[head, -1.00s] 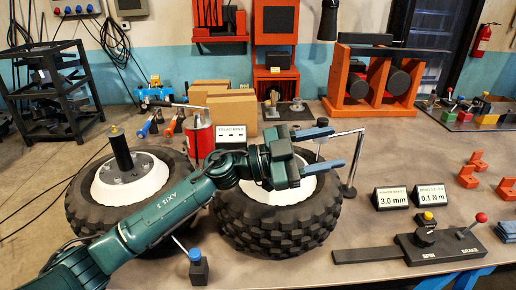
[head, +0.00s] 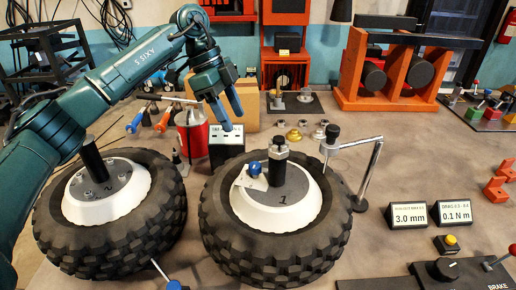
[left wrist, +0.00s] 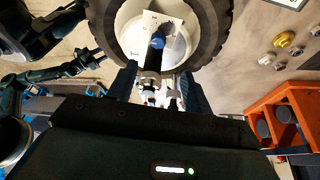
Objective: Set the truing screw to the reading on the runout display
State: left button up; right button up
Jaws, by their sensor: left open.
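The truing screw appears to be the blue knob (head: 254,168) on a pale marked plate on the white hub of wheel 1 (head: 230,232). The knob also shows in the left wrist view (left wrist: 157,42), beyond the fingers; its exact setting is too small to read. The runout display (head: 408,216) reads 3.0 mm. My left gripper (head: 228,118) is open and empty, above and behind the knob and apart from it. In the left wrist view its fingers (left wrist: 160,85) stand apart, with the knob roughly in line between them. My right gripper is not in view.
Wheel 2 (head: 58,245) lies at the left. A black post (head: 278,160) rises from wheel 1, and a probe stand (head: 370,170) reaches over its right side. A second display (head: 455,213) reads 0.1 N m. A red can (head: 192,135) stands behind.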

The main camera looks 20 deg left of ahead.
pick_arm(q)
jog(key=p, duration=0.1)
send_near(255, 165)
jog(key=f, duration=0.1)
jog(key=p+x, duration=0.1)
jog(key=x, duration=0.6)
jog(key=shift+d+f, duration=0.25)
jog(key=shift+f, duration=0.1)
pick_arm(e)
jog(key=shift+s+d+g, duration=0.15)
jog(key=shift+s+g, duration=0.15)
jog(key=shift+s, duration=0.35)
pick_arm(q)
jog(key=c, duration=1)
jog(key=shift+o, duration=0.2)
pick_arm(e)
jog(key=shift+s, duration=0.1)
